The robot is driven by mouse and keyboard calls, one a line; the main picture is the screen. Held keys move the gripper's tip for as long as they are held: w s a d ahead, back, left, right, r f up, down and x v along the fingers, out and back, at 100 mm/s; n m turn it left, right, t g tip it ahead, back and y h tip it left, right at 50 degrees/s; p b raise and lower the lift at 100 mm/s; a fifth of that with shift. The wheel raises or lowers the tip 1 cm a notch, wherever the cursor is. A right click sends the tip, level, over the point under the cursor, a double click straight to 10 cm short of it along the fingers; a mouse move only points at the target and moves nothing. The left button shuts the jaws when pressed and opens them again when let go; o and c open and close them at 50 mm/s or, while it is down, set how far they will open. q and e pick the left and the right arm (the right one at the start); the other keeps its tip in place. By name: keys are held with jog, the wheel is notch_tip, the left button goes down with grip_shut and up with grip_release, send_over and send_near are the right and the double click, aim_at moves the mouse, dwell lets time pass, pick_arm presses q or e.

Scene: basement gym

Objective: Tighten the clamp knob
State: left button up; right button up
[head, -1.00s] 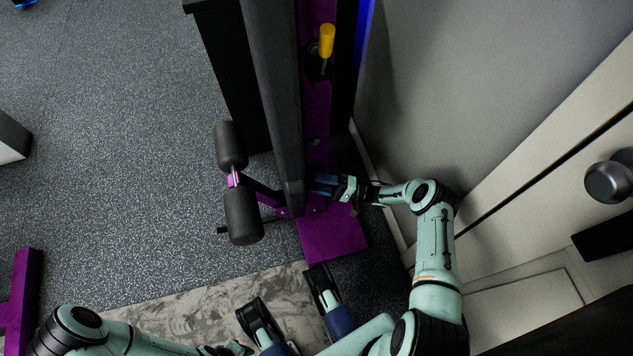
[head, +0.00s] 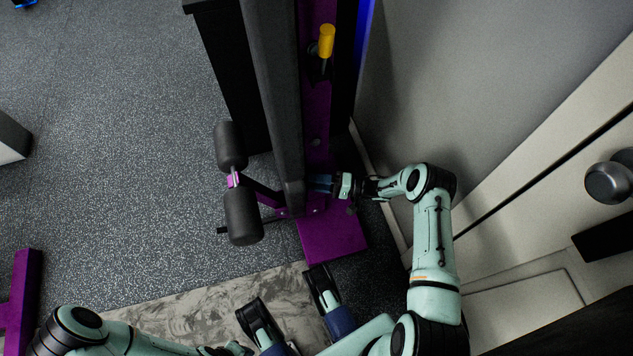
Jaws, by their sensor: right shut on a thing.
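My right gripper (head: 318,184) reaches in from the right, low at the foot of the purple gym machine (head: 318,125). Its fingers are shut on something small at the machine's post. The thing between them is hidden by the fingers and the post, and I take it to be the clamp knob; its shape and colour cannot be made out. My left arm runs along the bottom left edge, and its gripper cannot be made out in the picture.
A yellow-handled knob (head: 326,41) sits higher on the purple upright. Black foam rollers (head: 242,215) stick out left of the post. A purple foot plate (head: 333,236) lies below my gripper. A grey wall (head: 480,90) stands close on the right. Speckled floor (head: 120,180) is open on the left.

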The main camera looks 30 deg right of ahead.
pick_arm(q)
jog(key=shift+t, duration=0.6)
jog(key=w, duration=0.1)
jog(key=w+r+p, duration=0.1)
jog(key=w+p, duration=0.1)
jog(key=shift+w+d+r, duration=0.25)
jog(key=shift+w+r, duration=0.1)
jog(key=shift+r, duration=0.05)
pick_arm(e)
jog(key=g+h, duration=0.1)
jog(key=n+h, duration=0.1)
jog(key=shift+r+g+h, duration=0.25)
jog(key=shift+g+h, duration=0.15)
jog(key=o, duration=0.8)
jog(key=shift+c, duration=0.2)
pick_arm(q)
jog(key=w+r, duration=0.1)
jog(key=w+t+p, duration=0.1)
jog(key=shift+w+d+r, duration=0.15)
jog(key=shift+w+r, duration=0.2)
jog(key=shift+r, duration=0.05)
pick_arm(e)
jog(key=v, duration=0.7)
jog(key=shift+s+d, duration=0.15)
jog(key=shift+d, duration=0.05)
jog(key=shift+r, duration=0.1)
